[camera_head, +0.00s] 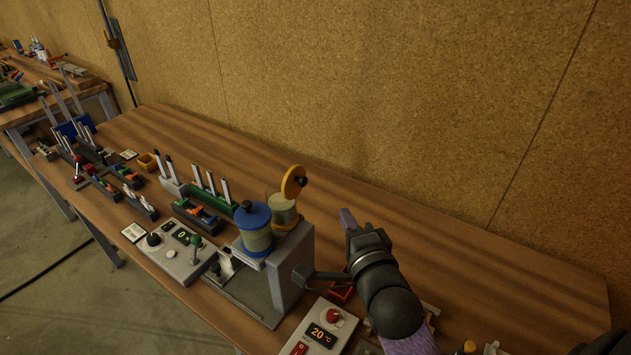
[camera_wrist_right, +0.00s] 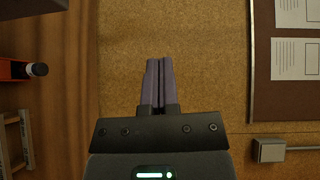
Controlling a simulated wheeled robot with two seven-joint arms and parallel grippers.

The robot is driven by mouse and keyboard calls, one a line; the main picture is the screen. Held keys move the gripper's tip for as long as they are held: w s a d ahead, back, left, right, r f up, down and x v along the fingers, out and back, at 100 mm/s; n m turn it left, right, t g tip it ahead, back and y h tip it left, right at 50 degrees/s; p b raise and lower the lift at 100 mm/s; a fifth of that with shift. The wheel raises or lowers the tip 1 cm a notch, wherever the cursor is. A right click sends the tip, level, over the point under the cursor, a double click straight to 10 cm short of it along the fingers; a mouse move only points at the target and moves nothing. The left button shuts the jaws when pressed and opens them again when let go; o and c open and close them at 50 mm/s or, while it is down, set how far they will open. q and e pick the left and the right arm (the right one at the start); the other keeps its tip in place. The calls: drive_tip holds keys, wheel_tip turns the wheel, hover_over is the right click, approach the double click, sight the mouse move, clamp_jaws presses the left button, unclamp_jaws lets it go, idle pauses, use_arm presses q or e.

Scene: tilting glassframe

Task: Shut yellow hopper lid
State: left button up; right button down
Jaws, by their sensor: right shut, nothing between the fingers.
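The yellow hopper lid (camera_head: 291,182) is a round yellow-orange disc with a dark knob. It stands raised, on edge, above the clear yellow-rimmed hopper (camera_head: 283,210) in the head view. The hopper's top is open. My right gripper (camera_head: 347,213) is to the right of the hopper, apart from the lid, with its purple fingers pointing up and away. The right wrist view shows the gripper (camera_wrist_right: 159,62) shut and empty, facing the cork wall. Neither the lid nor the hopper can be made out in that view. My left gripper is not in view.
A blue-lidded hopper (camera_head: 254,222), lid down, stands beside the yellow one on a grey machine (camera_head: 291,265). A control box (camera_head: 324,333) reading 20 °C is in front. Racks and trays fill the bench to the left. The bench (camera_head: 470,265) is clear right of my arm.

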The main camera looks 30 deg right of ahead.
drive_tip(key=w, duration=1)
drive_tip(key=shift+w+a+f, duration=0.2)
drive_tip(key=shift+a+f, duration=0.2)
drive_tip(key=shift+a, duration=0.05)
